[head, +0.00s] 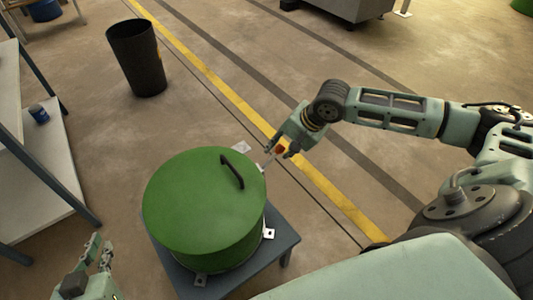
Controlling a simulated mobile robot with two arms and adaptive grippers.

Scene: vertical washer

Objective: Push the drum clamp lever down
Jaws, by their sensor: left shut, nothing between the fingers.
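The green drum (197,215) stands upright with its lid on and a black handle (232,171) on top. At its upper right edge, a thin grey lever (266,161) with a red end (280,149) sticks out toward my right gripper (281,152). The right gripper's fingertips are around or right beside the red end. Whether they grip it cannot be seen clearly. My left gripper (100,254) is shut and empty at the lower left, apart from the drum.
The drum stands on a small grey table (284,232) with light metal brackets around its base. A black bin (137,60) stands at the upper left, and a shelf (45,170) with a blue cup is at the left. The floor behind the drum is open.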

